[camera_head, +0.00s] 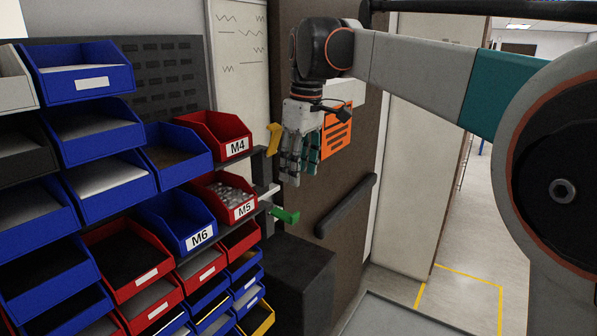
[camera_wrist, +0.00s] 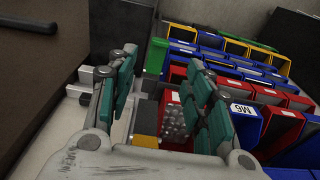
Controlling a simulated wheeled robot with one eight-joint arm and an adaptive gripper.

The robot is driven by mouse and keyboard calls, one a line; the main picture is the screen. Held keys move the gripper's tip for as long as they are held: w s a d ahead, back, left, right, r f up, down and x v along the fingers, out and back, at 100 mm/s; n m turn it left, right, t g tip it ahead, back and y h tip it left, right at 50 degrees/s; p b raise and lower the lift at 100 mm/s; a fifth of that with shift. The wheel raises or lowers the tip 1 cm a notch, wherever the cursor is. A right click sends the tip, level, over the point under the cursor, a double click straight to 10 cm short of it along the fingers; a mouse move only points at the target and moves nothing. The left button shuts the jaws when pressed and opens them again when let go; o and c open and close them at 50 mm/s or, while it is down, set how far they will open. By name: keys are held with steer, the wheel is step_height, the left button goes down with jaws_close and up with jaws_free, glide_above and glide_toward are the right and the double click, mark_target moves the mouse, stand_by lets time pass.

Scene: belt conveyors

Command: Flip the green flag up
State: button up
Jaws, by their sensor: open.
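The green flag (camera_head: 286,215) sticks out sideways, roughly level, from a grey bracket beside the M5 bin in the head view. It also shows in the wrist view (camera_wrist: 156,57), beyond my fingertips and between them in the picture. My gripper (camera_head: 300,172) hangs fingers down, above and slightly right of the green flag, apart from it. Its teal-padded fingers also show in the wrist view (camera_wrist: 160,68), spread apart with nothing held. A yellow flag (camera_head: 273,138) stands upright higher up, beside the M4 bin and left of my gripper; in the wrist view (camera_wrist: 146,120) it is partly hidden.
Red bins M4 (camera_head: 237,147) and M5 (camera_head: 244,210) and blue bin M6 (camera_head: 201,238) sit left of the flags among several others. A dark box (camera_head: 290,275) stands below the green flag. A dark handle (camera_head: 346,205) and orange sign (camera_head: 337,130) are at right.

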mark_target(284, 213)
steer(key=shift+c, duration=0.3)
steer(key=shift+f, duration=0.1)
steer(key=c, duration=0.4)
steer(key=shift+f+m, duration=0.3)
steer(key=shift+m, duration=0.2)
steer(key=c, duration=0.5)
steer(key=f+m, duration=0.1)
steer(key=m, duration=0.1)
steer(key=d+f+m+y+b, duration=0.1)
steer(key=f+m, duration=0.1)
steer(key=f+m+y+b, duration=0.1)
steer(key=m, duration=0.1)
steer(key=shift+s+d+f+t, duration=0.15)
steer(key=shift+s+d+t, duration=0.1)
steer(key=shift+s+t, duration=0.1)
jaws_close()
steer(key=s+d+f+m+t+y+b, duration=0.3)
steer(key=f+m, duration=0.2)
steer(key=m, duration=0.9)
steer(key=s+d+f+m+t+y+b, duration=0.25)
steer(key=f+m+b, duration=0.2)
steer(key=m, duration=1.05)
steer(key=w+a+f+p, duration=0.2)
steer(key=w+a+p, duration=0.1)
steer(key=w+a, duration=0.2)
steer(key=shift+w+a, duration=0.3)
